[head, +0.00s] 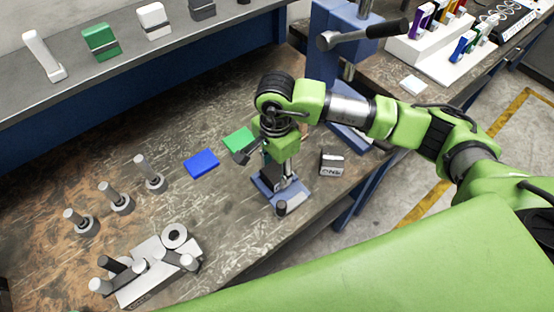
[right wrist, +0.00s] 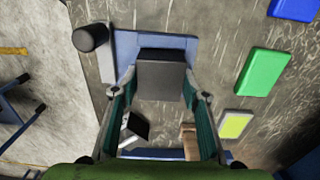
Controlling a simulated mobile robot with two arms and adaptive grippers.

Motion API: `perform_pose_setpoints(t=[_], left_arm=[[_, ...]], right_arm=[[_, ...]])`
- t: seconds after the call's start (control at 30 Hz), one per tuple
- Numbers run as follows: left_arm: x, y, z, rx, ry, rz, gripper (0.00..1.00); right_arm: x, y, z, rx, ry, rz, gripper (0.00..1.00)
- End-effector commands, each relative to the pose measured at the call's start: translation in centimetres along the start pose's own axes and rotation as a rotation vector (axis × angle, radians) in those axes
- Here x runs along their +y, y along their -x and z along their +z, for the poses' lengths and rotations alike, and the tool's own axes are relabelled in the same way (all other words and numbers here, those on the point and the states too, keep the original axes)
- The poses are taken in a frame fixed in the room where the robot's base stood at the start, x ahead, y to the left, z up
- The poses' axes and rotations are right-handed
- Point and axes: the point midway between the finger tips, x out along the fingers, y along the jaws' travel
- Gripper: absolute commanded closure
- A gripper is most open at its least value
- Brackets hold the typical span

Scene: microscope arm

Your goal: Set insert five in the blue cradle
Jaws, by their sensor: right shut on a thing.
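The blue cradle (head: 262,190) stands on the bench near its front edge, with a dark round knob at its front corner. It also shows in the right wrist view (right wrist: 180,43). My right gripper (right wrist: 160,82) points down over the cradle and is shut on a dark grey block (right wrist: 162,76), the insert. In the head view the insert (head: 273,178) is low at the cradle, partly hidden by the gripper. I cannot tell whether it rests in the cradle or hangs just above it. No number shows on it. My left gripper is not in view.
A grey block marked ONE (head: 332,162) stands right of the cradle. A blue pad (head: 201,163) and a green pad (head: 239,139) lie to its left. Several metal posts (head: 117,198) and a metal fixture (head: 150,270) stand further left. A blue press column (head: 335,55) rises behind.

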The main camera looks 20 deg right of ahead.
Motion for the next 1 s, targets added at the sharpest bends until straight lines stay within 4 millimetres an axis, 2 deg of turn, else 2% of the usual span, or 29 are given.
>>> perform_pose_setpoints(t=[0.07, 0.47, 0.5, 0.57, 1.0], left_arm=[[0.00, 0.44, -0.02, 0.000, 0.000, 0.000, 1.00], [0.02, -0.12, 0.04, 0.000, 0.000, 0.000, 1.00], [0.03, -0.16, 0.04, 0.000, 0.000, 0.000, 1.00], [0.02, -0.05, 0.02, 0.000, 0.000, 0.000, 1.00], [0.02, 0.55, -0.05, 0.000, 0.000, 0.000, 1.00]], right_arm=[[-0.14, -0.04, 0.05, -0.001, 0.000, -0.005, 1.00], [-0.18, -0.58, 0.03, -0.001, 0.001, -0.007, 1.00], [-0.01, -0.81, 0.01, 0.000, 0.001, -0.001, 0.56], [0.00, -0.72, 0.01, 0.000, 0.001, -0.001, 0.42], [0.01, -0.20, 0.01, 0.000, 0.000, -0.001, 0.42]])
